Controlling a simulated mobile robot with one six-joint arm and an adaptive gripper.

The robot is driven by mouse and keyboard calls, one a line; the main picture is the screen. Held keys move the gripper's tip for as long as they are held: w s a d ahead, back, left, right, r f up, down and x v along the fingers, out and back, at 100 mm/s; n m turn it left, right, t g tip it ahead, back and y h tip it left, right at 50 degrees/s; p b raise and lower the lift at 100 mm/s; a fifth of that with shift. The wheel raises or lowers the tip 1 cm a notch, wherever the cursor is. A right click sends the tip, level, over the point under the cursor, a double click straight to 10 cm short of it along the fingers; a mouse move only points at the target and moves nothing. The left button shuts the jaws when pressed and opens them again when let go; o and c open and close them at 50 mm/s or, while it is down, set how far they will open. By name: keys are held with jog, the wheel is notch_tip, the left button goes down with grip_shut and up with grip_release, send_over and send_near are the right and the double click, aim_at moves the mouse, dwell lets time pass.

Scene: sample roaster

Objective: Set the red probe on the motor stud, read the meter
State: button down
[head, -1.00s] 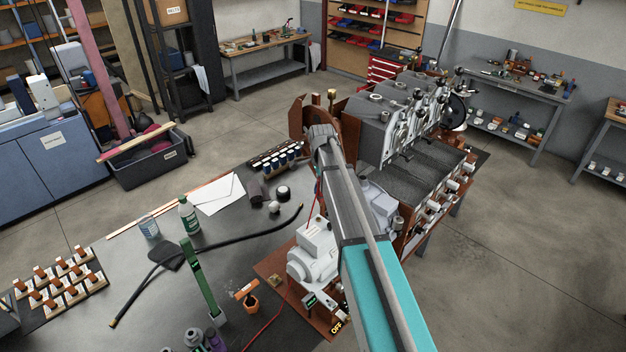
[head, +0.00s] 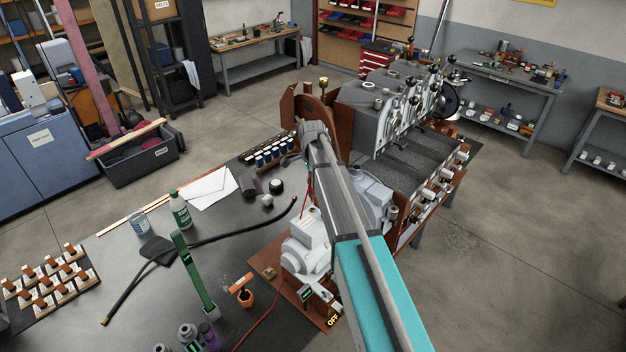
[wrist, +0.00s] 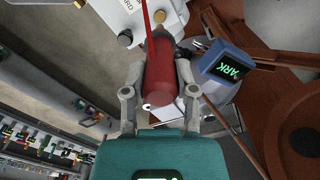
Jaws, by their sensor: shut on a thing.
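In the wrist view my gripper (wrist: 160,75) is shut on the red probe (wrist: 159,82), a thick red cylinder with a red lead rising from its far end. A blue box (wrist: 227,68) with a green lit display, probably the meter, sits to the right of the probe; its tilted characters look like "ARK". In the head view my arm hides the gripper and most of the probe. A pale grey motor-like housing (head: 304,252) stands on a brown base just left of my arm. I cannot make out which part is the motor stud.
A white box with dark and brass knobs (wrist: 124,38) is close to the probe's left. The roaster (head: 372,122) stands behind my arm.

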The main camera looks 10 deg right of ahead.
jog(key=shift+f+b, duration=1.05)
jog(key=shift+f, duration=0.3)
jog(key=shift+f+b, duration=0.55)
jog(key=shift+f, duration=0.05)
dwell(0.5)
jog(key=shift+r, duration=0.15)
dwell(0.6)
jog(key=shift+r+p, duration=3.45)
jog(key=shift+p, duration=0.1)
jog(key=shift+s+f, duration=0.1)
